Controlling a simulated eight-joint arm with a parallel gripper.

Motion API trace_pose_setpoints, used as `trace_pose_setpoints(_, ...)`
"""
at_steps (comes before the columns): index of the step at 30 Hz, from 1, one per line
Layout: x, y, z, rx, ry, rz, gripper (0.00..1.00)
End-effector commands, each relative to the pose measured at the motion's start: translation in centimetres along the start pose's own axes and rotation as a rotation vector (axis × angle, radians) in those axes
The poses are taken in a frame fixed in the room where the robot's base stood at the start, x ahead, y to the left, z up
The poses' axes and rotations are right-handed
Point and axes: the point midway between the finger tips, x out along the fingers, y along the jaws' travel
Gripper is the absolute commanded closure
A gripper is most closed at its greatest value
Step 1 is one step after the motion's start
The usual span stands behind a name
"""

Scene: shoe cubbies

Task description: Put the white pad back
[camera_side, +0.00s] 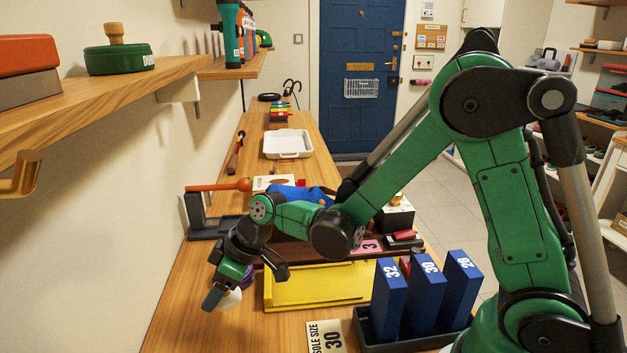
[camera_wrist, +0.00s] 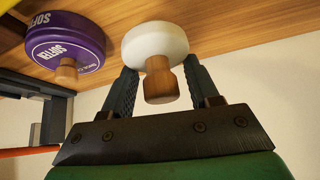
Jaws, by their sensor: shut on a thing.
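The white pad (camera_wrist: 155,41) is a round white disc with a wooden knob (camera_wrist: 160,82). My gripper (camera_wrist: 160,78) has its two fingers on either side of the knob and is shut on it. In the side view the white pad (camera_side: 231,299) shows partly behind my gripper (camera_side: 221,288), low over the wooden table at the front left. I cannot tell whether the pad touches the table. A purple pad (camera_wrist: 65,41) marked "SOFTEN" with a wooden knob sits close beside it, and is mostly hidden in the side view.
A yellow tray (camera_side: 312,287) lies right of my gripper, with blue numbered blocks (camera_side: 425,285) in a dark holder beyond. A green pad (camera_side: 119,58) with a wooden knob sits on the upper left shelf (camera_side: 120,90). A white tray (camera_side: 288,144) stands farther back.

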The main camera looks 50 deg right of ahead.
Motion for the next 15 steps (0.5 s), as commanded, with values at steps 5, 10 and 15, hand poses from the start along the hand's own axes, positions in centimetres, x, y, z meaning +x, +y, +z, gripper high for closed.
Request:
trace_pose_setpoints(5,1.2,0.1,0.8,0.000,0.000,0.000,1.00)
trace_pose_setpoints(10,2.9,0.2,1.8,0.000,0.000,0.000,1.00)
trace_pose_setpoints(15,3.4,0.2,2.2,0.000,0.000,0.000,1.00)
